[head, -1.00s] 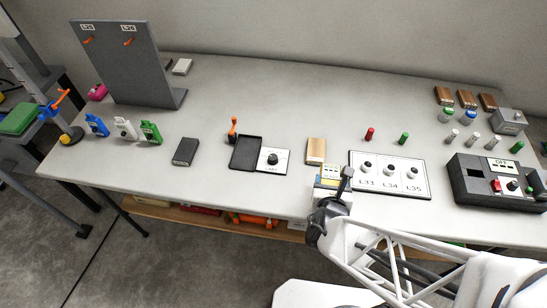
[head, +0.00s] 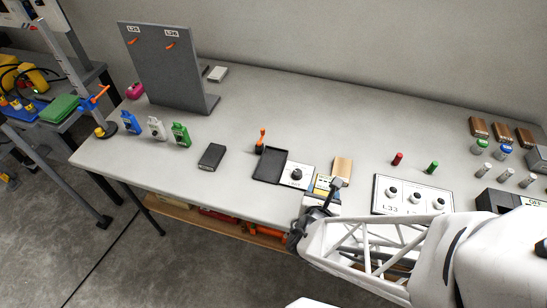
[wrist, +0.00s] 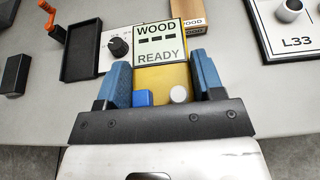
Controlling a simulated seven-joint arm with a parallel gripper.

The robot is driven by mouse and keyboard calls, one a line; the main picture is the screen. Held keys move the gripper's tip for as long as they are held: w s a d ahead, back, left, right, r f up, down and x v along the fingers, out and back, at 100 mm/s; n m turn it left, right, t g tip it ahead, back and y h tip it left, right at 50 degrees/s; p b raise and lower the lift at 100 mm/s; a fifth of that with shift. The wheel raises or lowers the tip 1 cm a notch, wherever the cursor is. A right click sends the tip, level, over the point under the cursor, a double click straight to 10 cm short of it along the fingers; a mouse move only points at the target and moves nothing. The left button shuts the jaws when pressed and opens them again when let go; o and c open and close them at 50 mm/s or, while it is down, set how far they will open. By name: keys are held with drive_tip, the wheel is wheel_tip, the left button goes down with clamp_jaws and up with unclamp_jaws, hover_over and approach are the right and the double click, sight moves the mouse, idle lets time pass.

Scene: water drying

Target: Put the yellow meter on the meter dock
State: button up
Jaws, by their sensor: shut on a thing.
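The yellow meter (wrist: 160,84) is between the blue finger pads of my gripper (wrist: 162,88) in the wrist view. Its screen reads "WOOD --- READY", and a blue button and a white button show near my palm. In the head view the meter (head: 322,184) is at the front edge of the bench, partly hidden by my gripper (head: 322,200). A shallow black tray (head: 268,170) beside a white panel with a black knob (head: 297,175) looks like the meter dock. It is empty and lies left of the meter, apart from it. It also shows in the wrist view (wrist: 80,52).
A wooden block (head: 342,168) stands just beyond the meter. An orange-handled tool (head: 260,140) stands behind the tray, and a dark box (head: 211,156) lies left of it. A white socket panel (head: 388,207) is to the right. The middle back of the bench is clear.

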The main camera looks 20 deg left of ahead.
drive_tip(key=a, duration=0.5)
drive_tip(key=s+a, duration=0.1)
drive_tip(key=a, duration=0.1)
drive_tip(key=shift+s+a+f, duration=0.1)
drive_tip(key=shift+a+f, duration=0.05)
drive_tip(key=shift+f, duration=0.25)
drive_tip(key=shift+s+a+f, duration=0.1)
drive_tip(key=shift+s+a, duration=0.05)
drive_tip(key=shift+a, duration=0.3)
drive_tip(key=shift+s+a+f, duration=0.1)
drive_tip(key=shift+s+a, duration=0.05)
drive_tip(key=shift+a, duration=0.3)
drive_tip(key=shift+w+a, duration=0.1)
hover_over(270, 168)
drive_tip(key=shift+s+d+f, duration=0.2)
drive_tip(key=shift+s+f, duration=0.1)
drive_tip(key=shift+f, duration=0.35)
drive_tip(key=shift+w+a+f, duration=0.1)
drive_tip(key=shift+w+a, duration=0.15)
drive_tip(key=shift+w, duration=0.1)
drive_tip(key=shift+f, duration=1.7)
drive_tip(key=shift+f, duration=0.3)
